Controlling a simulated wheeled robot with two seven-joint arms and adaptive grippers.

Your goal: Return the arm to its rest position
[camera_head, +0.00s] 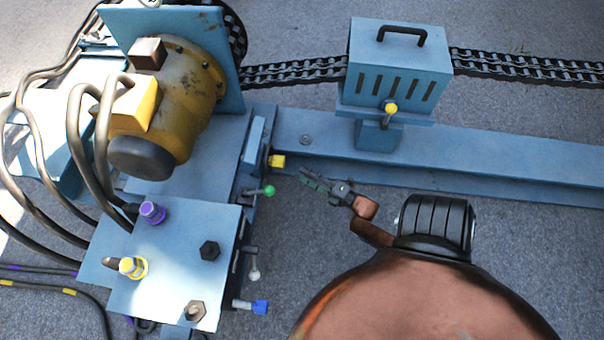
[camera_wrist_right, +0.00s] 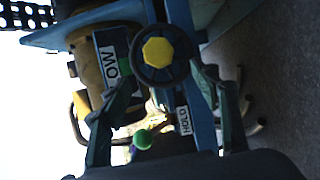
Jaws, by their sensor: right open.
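My right gripper (camera_head: 312,182) is small in the head view, at the end of my brown arm with its black joint. It points left toward the blue machine, a little right of the green-knobbed lever (camera_head: 269,191). In the right wrist view its two dark green fingers (camera_wrist_right: 168,88) are spread apart, with nothing seen held between them. Beyond them are a black round part with a yellow centre (camera_wrist_right: 158,52) and a green knob (camera_wrist_right: 142,139). My left gripper is not in view.
A blue rail (camera_head: 500,165) runs behind my right gripper, carrying a blue box with a black handle (camera_head: 405,60). A yellow motor (camera_head: 190,95), hoses and a blue plate (camera_head: 180,270) with plugs fill the left. A blue-knobbed lever (camera_head: 260,307) sticks out. Grey floor (camera_head: 300,240) is bare below the gripper.

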